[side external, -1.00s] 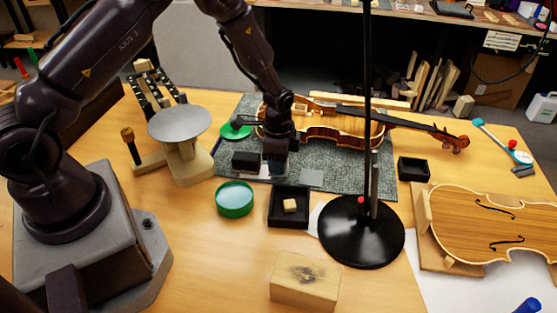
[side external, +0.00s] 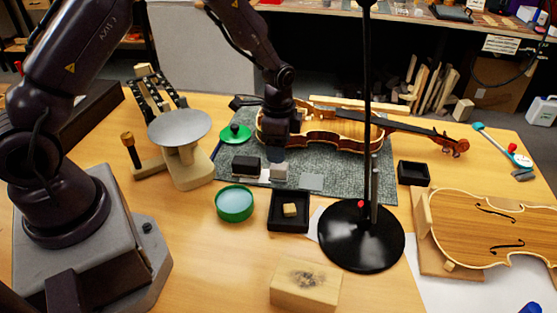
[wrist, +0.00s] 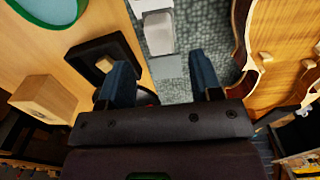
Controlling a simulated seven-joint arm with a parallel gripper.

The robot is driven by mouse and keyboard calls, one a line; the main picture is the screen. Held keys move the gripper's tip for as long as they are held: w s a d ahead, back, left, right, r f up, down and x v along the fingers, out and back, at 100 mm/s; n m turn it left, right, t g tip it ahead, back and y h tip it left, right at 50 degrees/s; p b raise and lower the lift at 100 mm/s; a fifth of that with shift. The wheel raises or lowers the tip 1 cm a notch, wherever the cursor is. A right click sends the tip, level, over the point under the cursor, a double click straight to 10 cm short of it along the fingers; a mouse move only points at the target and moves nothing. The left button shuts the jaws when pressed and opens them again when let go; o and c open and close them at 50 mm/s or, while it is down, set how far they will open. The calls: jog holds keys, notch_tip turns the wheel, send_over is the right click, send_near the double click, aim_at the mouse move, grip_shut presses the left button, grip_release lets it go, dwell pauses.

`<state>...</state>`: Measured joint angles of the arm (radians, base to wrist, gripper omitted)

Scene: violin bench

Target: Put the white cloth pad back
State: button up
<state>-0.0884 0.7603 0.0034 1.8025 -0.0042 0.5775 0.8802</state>
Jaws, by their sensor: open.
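The white cloth pad (side external: 278,171) looks like a small pale block, lying on the grey mat beside a dark block (side external: 246,166). In the wrist view the pale pad (wrist: 159,33) lies beyond my fingertips, with nothing between the fingers and it. My gripper (side external: 278,154) is above the pad in the side view and seems apart from it. Its two blue fingers (wrist: 160,65) are spread and empty. A flat grey square (side external: 311,182) lies on the mat to the right of the pad.
A black tray (side external: 275,223) with a small tan block and a green round tin (side external: 234,203) stand in front of the mat. A violin (side external: 325,135) lies behind. A lamp stand's pole and black base (side external: 350,255) rise at right.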

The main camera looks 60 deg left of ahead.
jog(key=s+d+r+n+t, duration=0.1)
jog(key=s+r, duration=0.1)
jog(key=r, duration=0.6)
jog(key=s+r+n+t, duration=0.1)
jog(key=s+r, duration=0.1)
jog(key=r, duration=0.6)
jog(key=s+d+r+n+t, duration=0.1)
jog(key=s+r+n, duration=0.2)
jog(key=s+r, duration=0.2)
jog(key=s+d+r+n+t, duration=0.1)
jog(key=s+r+n, duration=0.3)
jog(key=s, duration=0.8)
jog(key=shift+s+d+r+t, duration=0.3)
jog(key=shift+d+r+t, duration=0.1)
jog(key=shift+r+t, duration=0.5)
